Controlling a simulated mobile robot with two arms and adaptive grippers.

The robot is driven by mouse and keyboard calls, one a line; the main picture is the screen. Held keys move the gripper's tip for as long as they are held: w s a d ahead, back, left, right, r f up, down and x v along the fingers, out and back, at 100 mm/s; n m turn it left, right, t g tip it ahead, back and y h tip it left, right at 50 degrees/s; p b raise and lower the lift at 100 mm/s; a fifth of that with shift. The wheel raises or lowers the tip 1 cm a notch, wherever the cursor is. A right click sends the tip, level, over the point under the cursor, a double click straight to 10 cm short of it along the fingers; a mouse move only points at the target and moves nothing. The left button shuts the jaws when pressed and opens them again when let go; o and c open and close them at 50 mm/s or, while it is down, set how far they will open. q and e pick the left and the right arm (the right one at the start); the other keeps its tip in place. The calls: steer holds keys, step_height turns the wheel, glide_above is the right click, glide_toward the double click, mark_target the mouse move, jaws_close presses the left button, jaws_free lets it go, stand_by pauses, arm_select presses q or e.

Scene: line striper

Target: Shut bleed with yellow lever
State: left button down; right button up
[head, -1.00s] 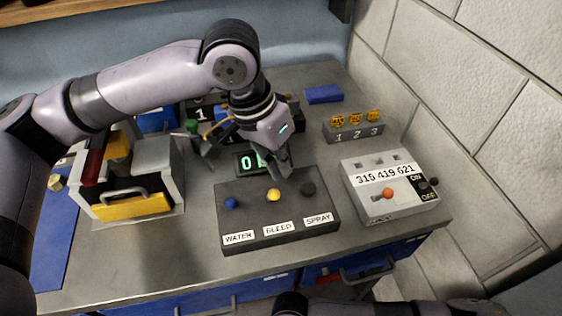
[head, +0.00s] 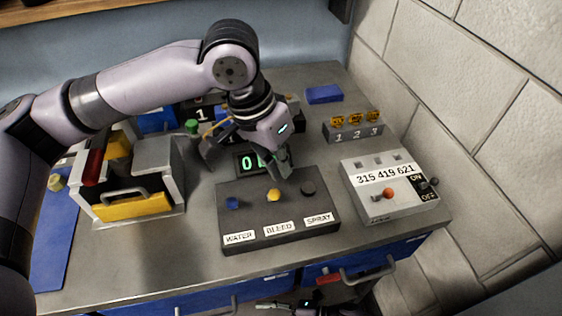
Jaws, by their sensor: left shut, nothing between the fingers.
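A dark control box (head: 240,192) carries three knobbed levers above labels. The yellow lever (head: 273,195) is in the middle, above the BLEED label (head: 279,229). The blue lever (head: 233,203) is at its left above WATER, and the dark lever (head: 308,187) at its right above SPRAY. My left gripper (head: 284,170) is shut and empty, just behind the box, with its tip beyond the yellow knob. I see a gap between tip and knob, but cannot judge its depth. Part of my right gripper (head: 303,305) seems to show at the bottom edge; its fingers are unclear.
A grey box (head: 378,205) with an orange knob and ON/OFF switch stands at the right. A green digit display (head: 246,163) sits behind the control box, partly hidden by my gripper. A caddy with a yellow front (head: 133,207) stands left. The front bench strip is clear.

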steer(key=w+d+f+m+t+h, duration=0.4)
steer(key=w+d+f+m+t, duration=0.15)
steer(key=d+f+m, duration=0.2)
arm_select(q)
steer(key=shift+d, duration=0.1)
arm_select(e)
steer(key=s+d+f+m+t+h, duration=0.1)
steer(key=s+d+f+m+h, duration=0.2)
steer(key=d+f+m+h, duration=0.45)
arm_select(q)
steer(key=shift+s+p, duration=0.25)
steer(key=shift+p, duration=1)
arm_select(e)
steer(key=s+d+f+m+g+h, duration=0.1)
steer(key=s+d+f+m+g, duration=0.2)
steer(key=s+d, duration=0.4)
steer(key=s+d+f+m+g+h, duration=0.2)
steer(key=s+d+m, duration=0.4)
steer(key=s, duration=0.9)
steer(key=shift+d+f+g, duration=0.4)
steer(key=shift+f+g, duration=0.05)
steer(key=shift+g, duration=0.1)
